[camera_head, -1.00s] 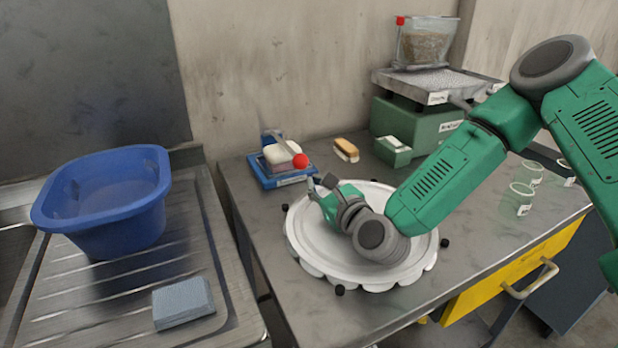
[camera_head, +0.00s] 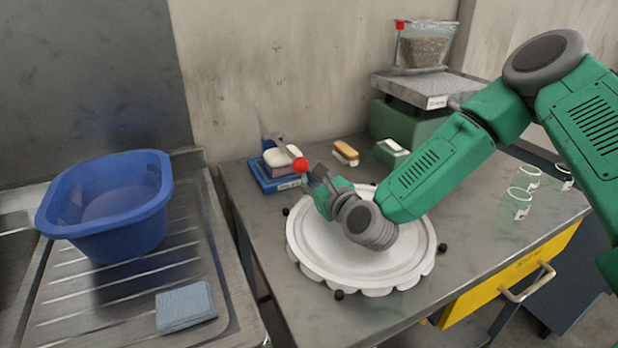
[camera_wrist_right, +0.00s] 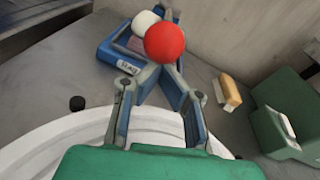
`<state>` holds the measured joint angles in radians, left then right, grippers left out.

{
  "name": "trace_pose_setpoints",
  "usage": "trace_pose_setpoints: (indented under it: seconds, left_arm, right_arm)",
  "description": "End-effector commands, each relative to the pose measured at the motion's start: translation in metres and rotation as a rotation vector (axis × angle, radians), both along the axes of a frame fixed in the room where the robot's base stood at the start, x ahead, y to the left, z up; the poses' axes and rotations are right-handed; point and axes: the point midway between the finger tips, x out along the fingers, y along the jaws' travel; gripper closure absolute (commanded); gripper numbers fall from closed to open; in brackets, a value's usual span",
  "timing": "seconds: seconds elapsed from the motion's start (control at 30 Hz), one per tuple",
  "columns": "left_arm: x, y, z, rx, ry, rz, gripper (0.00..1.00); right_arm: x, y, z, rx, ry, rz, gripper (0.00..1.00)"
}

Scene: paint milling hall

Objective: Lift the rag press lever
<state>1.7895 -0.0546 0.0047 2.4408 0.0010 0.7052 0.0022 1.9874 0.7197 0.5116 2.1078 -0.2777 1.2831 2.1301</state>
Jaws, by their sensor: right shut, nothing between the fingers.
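The rag press (camera_head: 272,183) is a small blue device at the back left of the bench, with a pale pad in it. Its lever ends in a red ball knob (camera_head: 301,165), raised at the front. In the right wrist view the red knob (camera_wrist_right: 165,42) is just past my fingertips, partly covering the press (camera_wrist_right: 118,62). My right gripper (camera_head: 311,178) is shut and empty, right beside the knob; whether they touch I cannot tell. My left gripper is not in view.
A round white scalloped tray (camera_head: 310,262) lies under my right forearm. A brush (camera_head: 345,152) and a green box (camera_head: 391,152) stand right of the press. Glass cups (camera_head: 520,203) stand at the right. A blue tub (camera_head: 105,215) and cloth (camera_head: 186,307) lie on the left drainboard.

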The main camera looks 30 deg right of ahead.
Motion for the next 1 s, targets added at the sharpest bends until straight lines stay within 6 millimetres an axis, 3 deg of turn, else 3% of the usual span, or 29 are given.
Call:
trace_pose_setpoints:
  seconds: [0.37,0.8,1.0]
  left_arm:
    - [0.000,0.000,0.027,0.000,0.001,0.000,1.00]
    - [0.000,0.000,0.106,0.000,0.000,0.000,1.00]
    - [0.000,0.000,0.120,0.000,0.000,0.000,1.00]
  right_arm:
    - [0.001,0.001,0.024,0.006,0.069,0.002,1.00]
    - [0.015,0.000,0.098,0.023,0.347,0.000,1.00]
    - [0.035,-0.001,0.132,0.022,0.341,0.001,1.00]
